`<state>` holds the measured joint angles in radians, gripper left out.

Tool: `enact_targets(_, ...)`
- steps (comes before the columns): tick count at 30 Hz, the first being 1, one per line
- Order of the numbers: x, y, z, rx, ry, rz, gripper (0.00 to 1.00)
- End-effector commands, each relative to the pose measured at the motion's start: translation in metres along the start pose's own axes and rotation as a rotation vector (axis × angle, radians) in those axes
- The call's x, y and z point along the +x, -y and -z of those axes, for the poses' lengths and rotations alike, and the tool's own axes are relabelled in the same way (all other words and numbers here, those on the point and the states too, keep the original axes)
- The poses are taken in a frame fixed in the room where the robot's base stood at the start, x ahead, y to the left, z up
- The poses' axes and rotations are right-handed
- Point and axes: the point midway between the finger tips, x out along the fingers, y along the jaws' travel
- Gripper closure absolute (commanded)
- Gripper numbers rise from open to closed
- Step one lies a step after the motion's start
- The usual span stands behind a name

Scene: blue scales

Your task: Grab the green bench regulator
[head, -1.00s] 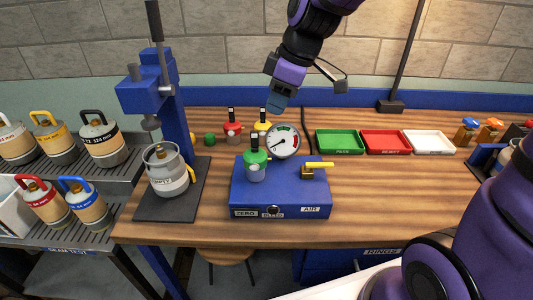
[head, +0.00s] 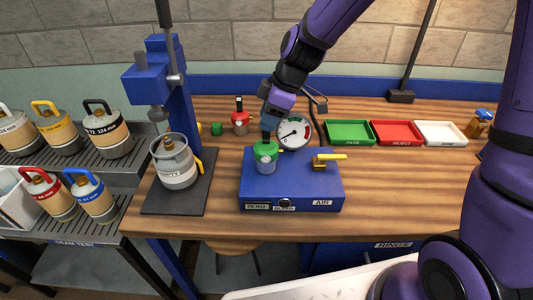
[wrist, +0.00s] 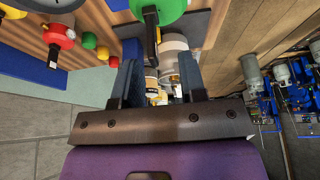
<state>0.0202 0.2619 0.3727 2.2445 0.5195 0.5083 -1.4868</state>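The green bench regulator (head: 266,151), with a grey lower body and a black upright stem, stands on the left part of the blue test box (head: 300,192). My gripper (head: 268,122) is right above it, at its stem. In the wrist view the green top (wrist: 172,12) is at the upper edge and the black stem (wrist: 151,38) points toward the gap between my two fingers (wrist: 160,82). The fingers are apart, with a clear gap. I cannot tell whether either touches the stem. The regulator's lower body is out of the wrist view.
A pressure gauge (head: 294,133) stands close right of the regulator, and a yellow lever (head: 329,156) is further right. A red regulator (head: 240,122) is behind. A grey canister (head: 174,163) stands under the blue press (head: 160,70) at left. Green, red and white trays lie right.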

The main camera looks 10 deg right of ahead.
Motion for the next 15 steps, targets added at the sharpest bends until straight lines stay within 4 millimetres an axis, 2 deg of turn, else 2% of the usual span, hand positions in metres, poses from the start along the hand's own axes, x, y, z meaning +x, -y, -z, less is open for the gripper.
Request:
enact_targets(9,0.04,-0.005,-0.007,0.002,0.001,0.003,0.62)
enact_targets(15,0.047,-0.006,-0.007,0.001,0.001,-0.001,0.62)
